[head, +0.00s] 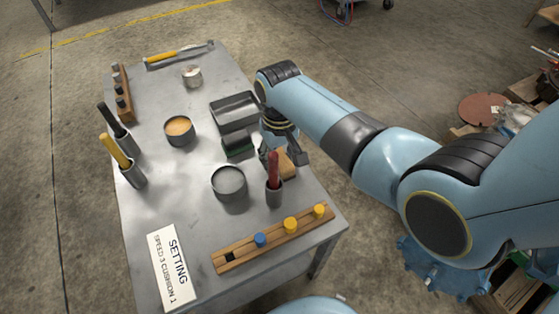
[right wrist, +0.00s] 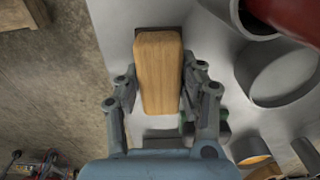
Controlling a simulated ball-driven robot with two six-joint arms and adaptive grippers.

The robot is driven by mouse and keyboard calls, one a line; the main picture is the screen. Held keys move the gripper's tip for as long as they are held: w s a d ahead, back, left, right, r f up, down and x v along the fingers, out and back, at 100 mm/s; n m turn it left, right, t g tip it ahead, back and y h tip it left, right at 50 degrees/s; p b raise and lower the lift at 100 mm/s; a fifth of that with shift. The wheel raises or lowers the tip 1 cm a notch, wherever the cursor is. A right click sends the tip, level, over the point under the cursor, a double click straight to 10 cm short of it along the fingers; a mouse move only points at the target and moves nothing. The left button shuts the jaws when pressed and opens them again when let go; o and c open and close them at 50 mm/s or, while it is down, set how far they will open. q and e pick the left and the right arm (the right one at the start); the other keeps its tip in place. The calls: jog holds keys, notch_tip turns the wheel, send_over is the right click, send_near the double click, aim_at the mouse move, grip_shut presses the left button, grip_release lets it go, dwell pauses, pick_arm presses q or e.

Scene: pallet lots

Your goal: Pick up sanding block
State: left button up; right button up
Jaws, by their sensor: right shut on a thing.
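The sanding block (right wrist: 159,72), a pale wooden block with rounded edges, lies lengthwise between the two fingers of my right gripper (right wrist: 160,88) in the right wrist view. The fingers press on its two long sides. In the head view, my right gripper (head: 284,154) is over the table's right edge, and the block (head: 289,166) shows partly below it, behind a grey cup. The gripper and cup hide much of it there. I cannot tell whether the block touches the tabletop. My left gripper is not in view.
On the metal table (head: 190,220), a grey cup with a red-handled tool (head: 274,190) and a round grey tin (head: 229,183) stand close to the block. A green-and-black block (head: 238,146) and a dark tray (head: 234,112) lie behind. A wooden peg rail (head: 275,240) lies in front.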

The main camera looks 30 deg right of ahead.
jog(key=shift+s+f, duration=0.1)
jog(key=c, duration=0.4)
notch_tip(320, 180, up, 10)
jog(key=p, duration=0.4)
